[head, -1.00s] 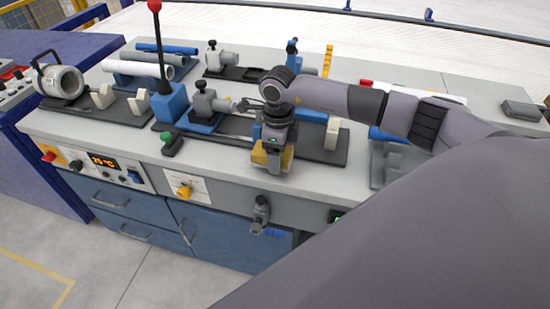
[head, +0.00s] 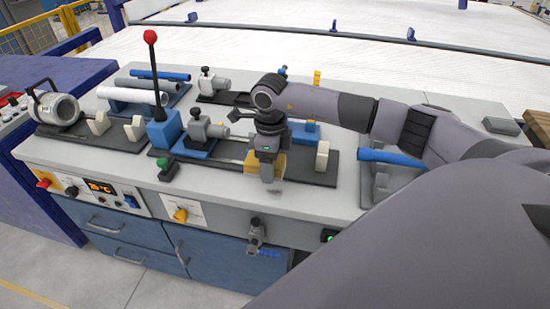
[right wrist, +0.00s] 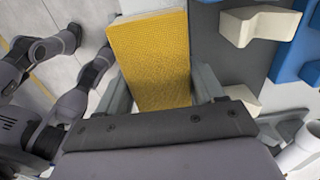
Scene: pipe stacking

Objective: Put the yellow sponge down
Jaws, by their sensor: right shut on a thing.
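The yellow sponge (right wrist: 150,62) is between the two fingers of my right gripper (right wrist: 160,88), which is shut on it. In the head view the right gripper (head: 267,172) points down at the front of the bench, with the sponge (head: 280,165) partly hidden behind its fingers. The sponge is over or beside the front edge of the dark fixture plate (head: 325,172). I cannot tell whether it touches the surface below. My left gripper is not in view.
The bench top (head: 100,165) has a narrow clear strip along its front. A cream block (head: 322,156) stands right of the gripper, and a blue-based vise (head: 200,135) stands left. A red-knobbed lever (head: 150,75) rises further left. A blue pipe (head: 390,157) lies at right.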

